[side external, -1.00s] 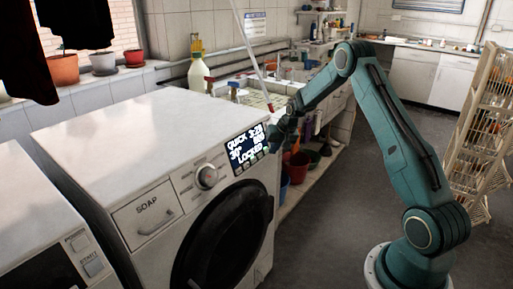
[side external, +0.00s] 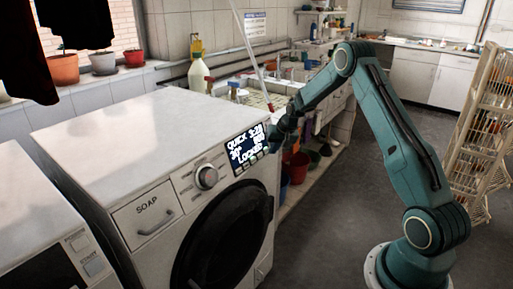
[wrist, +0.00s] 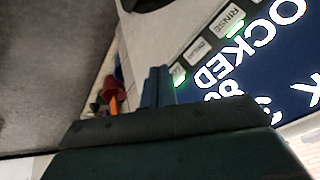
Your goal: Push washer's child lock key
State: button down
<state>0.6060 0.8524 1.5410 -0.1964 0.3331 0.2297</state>
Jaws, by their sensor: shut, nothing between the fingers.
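The white washer (side external: 145,138) stands at the centre left. Its dark display (side external: 247,146) reads QUICK, 30° and LOCKED. A row of small keys lies along the display's lower edge. In the wrist view, the RINSE key (wrist: 228,17) and another key (wrist: 197,50) show, and a green-lit key (wrist: 178,77) sits right beside my fingertips, its label not readable. I cannot tell which key is the child lock. My gripper (wrist: 158,82) is shut and empty, at the right end of the key row. Whether it touches a key is unclear.
The washer's knob (side external: 206,176), soap drawer (side external: 146,213) and round door (side external: 223,236) are left of and below my gripper. A sink counter with bottles stands behind. Buckets (side external: 299,165) sit on the low ledge to the right.

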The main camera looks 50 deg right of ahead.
jog(key=shift+w+f, duration=0.2)
jog(key=shift+w, duration=0.35)
dwell(0.9)
jog(key=shift+s, duration=0.1)
jog(key=shift+s+r, duration=0.2)
jog(key=shift+s, duration=0.25)
jog(key=shift+s, duration=0.1)
dwell(0.3)
jog(key=shift+s+r, duration=0.35)
jog(key=shift+s, duration=0.55)
jog(key=shift+s+r, duration=0.3)
jog(key=shift+s, duration=0.65)
jog(key=shift+s+r, duration=0.35)
jog(key=shift+s, duration=0.55)
